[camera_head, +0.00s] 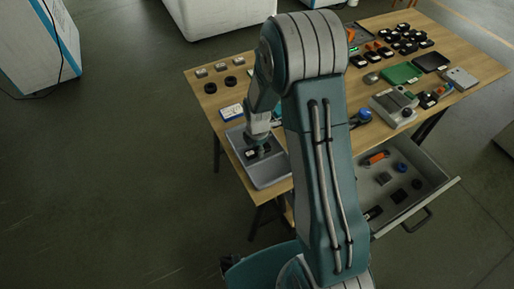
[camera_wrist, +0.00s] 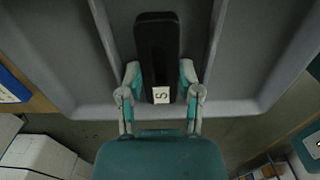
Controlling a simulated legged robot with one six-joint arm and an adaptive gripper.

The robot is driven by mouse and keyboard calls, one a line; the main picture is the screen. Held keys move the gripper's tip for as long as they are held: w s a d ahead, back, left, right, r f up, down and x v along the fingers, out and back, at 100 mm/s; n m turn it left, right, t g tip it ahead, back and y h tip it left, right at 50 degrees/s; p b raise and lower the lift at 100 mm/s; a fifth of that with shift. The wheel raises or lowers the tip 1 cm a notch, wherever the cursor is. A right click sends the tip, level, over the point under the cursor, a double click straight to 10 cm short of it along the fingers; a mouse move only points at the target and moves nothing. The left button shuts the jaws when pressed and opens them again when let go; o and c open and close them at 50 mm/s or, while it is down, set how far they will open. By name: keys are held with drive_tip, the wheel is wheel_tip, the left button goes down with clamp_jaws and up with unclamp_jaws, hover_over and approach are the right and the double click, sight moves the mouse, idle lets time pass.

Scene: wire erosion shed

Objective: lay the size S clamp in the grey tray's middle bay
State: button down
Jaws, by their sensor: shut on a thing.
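The size S clamp (camera_wrist: 158,45) is a long black piece with a white "S" label at its near end in the wrist view. My gripper (camera_wrist: 160,73) is shut on it, one teal finger on each side. The grey tray (camera_wrist: 265,60) lies below, and the clamp is between its two dividers, lined up along the middle bay. I cannot tell whether the clamp touches the bay floor. In the head view my gripper (camera_head: 259,147) points down into the tray (camera_head: 268,174) at the table's near left corner; the clamp (camera_head: 252,154) shows dark there, partly hidden.
The wooden table (camera_head: 217,87) holds a blue-and-white box (camera_head: 231,112) just behind the tray. A green board (camera_head: 401,73) and several black parts are at the right. An open drawer (camera_head: 425,165) juts out below, right of my arm.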

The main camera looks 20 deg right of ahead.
drive_tip(key=c, duration=0.6)
unclamp_jaws()
drive_tip(key=shift+d+f, duration=0.1)
drive_tip(key=shift+d, duration=0.25)
drive_tip(key=shift+r, duration=0.35)
drive_tip(key=s+r+m+t, duration=0.1)
drive_tip(key=s+r+m, duration=0.3)
drive_tip(key=r, duration=0.8)
drive_tip(key=s+r+m+t, duration=0.2)
drive_tip(key=s+r+m, duration=0.25)
drive_tip(key=r, duration=0.85)
drive_tip(key=s+r+m+t, duration=0.1)
drive_tip(key=s+r+m, duration=0.1)
drive_tip(key=s+m, duration=0.2)
drive_tip(key=s+r+m, duration=0.2)
drive_tip(key=s+m, duration=0.1)
drive_tip(key=s, duration=0.1)
drive_tip(key=s+r+m+t, duration=0.1)
drive_tip(key=s+r+m, duration=0.1)
drive_tip(key=s+m, duration=0.2)
drive_tip(key=shift+s+m+t, duration=0.3)
drive_tip(key=shift+s+m, duration=0.05)
